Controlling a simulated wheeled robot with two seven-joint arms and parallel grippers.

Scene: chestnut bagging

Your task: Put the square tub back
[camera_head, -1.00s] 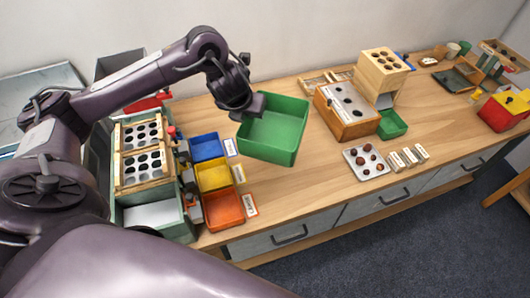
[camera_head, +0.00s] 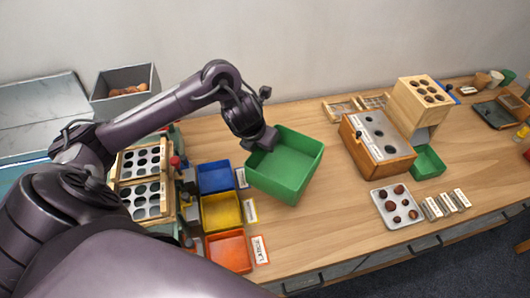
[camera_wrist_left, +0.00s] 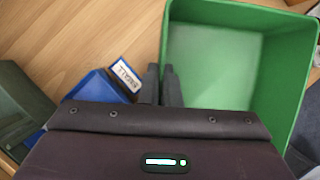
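The green square tub (camera_head: 287,165) is in the air above the wooden table, right of the coloured trays and slightly tilted. It is empty. My left gripper (camera_head: 262,141) is shut on its left wall near the rim. In the left wrist view the dark fingers (camera_wrist_left: 161,85) pinch the left wall of the tub (camera_wrist_left: 215,65). My right gripper is not in view.
Blue (camera_head: 215,176), yellow (camera_head: 221,211) and orange (camera_head: 228,251) trays stand left of the tub. A wooden box with a holed metal top (camera_head: 377,140) and a small green bin (camera_head: 428,162) stand right. A chestnut plate (camera_head: 397,207) is nearby. Bare table lies between.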

